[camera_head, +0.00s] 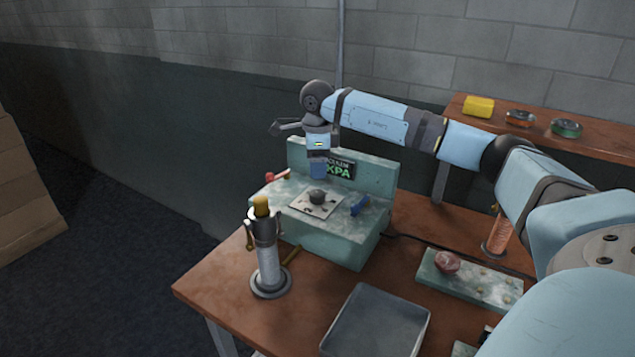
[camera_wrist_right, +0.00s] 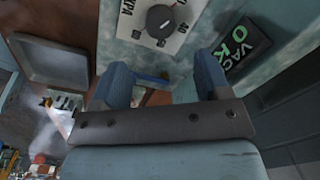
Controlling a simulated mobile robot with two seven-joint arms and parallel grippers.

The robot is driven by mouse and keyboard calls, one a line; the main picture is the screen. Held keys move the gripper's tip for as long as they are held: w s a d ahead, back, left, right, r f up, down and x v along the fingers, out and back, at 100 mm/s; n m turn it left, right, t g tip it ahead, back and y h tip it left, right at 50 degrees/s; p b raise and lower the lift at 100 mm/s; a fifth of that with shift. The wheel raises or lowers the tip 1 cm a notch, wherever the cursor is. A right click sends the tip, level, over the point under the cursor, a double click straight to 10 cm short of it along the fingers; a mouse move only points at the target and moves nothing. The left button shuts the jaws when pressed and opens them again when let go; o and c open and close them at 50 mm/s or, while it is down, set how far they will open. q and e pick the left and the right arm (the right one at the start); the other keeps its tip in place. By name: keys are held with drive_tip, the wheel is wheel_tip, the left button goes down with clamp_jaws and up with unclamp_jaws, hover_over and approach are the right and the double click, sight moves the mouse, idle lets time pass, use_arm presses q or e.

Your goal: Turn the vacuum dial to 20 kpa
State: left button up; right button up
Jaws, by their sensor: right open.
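The vacuum dial (camera_head: 317,197) is a dark round knob on a pale scale plate (camera_head: 307,208), on top of a mottled green-grey unit (camera_head: 325,248). In the right wrist view the dial (camera_wrist_right: 160,20) is at the top, with "KPA" and "40" readable on its plate. My right gripper (camera_head: 318,172) is above and behind the dial. The dial's setting is unclear.
A red lever (camera_head: 277,176) and a blue lever (camera_head: 360,204) flank the dial. A metal cylinder burner (camera_head: 268,265) stands in front left. A grey tray (camera_head: 378,322) lies in front. A mottled slab (camera_head: 470,280) lies right. The wooden table's left front corner is clear.

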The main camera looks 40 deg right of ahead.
drive_tip(key=shift+r, duration=2.35)
